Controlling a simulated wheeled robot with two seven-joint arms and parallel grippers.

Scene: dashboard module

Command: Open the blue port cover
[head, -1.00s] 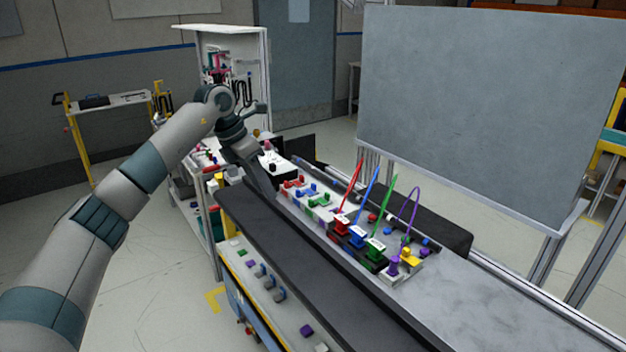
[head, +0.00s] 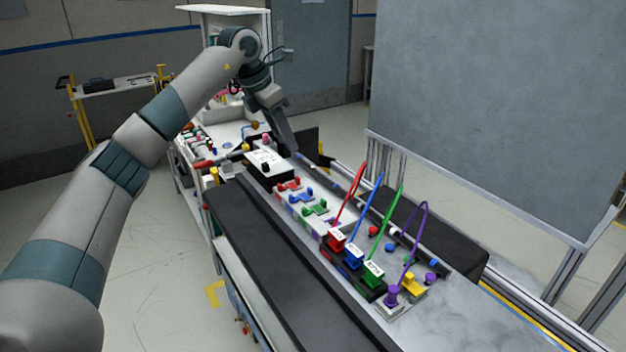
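The dashboard module (head: 370,300) is a long panel with rows of coloured parts. In its left part a small blue piece (head: 302,194), which looks like the blue port cover, sits between a red piece (head: 289,184) and a green piece (head: 315,208). Whether it is open or closed is too small to tell. My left gripper (head: 290,147) points down beyond the panel's far end, behind and above the blue piece and apart from it in the picture. Its finger gap is not clear. My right gripper is not in view.
Red (head: 337,238), blue (head: 353,257) and green (head: 373,272) plugs with upright cables stand on the panel's nearer part, beside a purple looped cable (head: 422,204). A white box (head: 262,163) is at the far end. A large grey board (head: 490,110) stands at right.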

